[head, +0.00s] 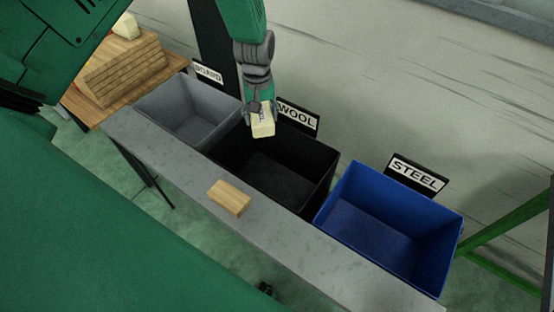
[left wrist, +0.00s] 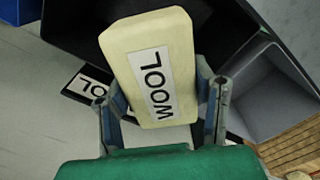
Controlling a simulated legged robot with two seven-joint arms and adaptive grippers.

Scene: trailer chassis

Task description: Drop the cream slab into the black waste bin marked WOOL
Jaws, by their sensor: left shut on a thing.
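The cream slab (head: 263,126) hangs from my left gripper (head: 261,108), above the back left part of the black waste bin (head: 318,172). In the left wrist view the slab (left wrist: 138,38) bears a white WOOL label, and the two fingers of my left gripper (left wrist: 160,112) are shut on its sides. The WOOL sign (head: 298,114) stands behind the black bin. The bin's dark wall also shows beyond the slab in the left wrist view (left wrist: 75,28). The bin floor that I can see looks empty. My right gripper is not in view.
A grey bin (head: 180,115) stands left of the black one, a blue bin (head: 385,235) marked STEEL right. A wooden block (head: 230,197) lies on the grey ledge (head: 270,240) in front. Stacked boards (head: 125,75) and another cream piece (head: 127,27) are at upper left.

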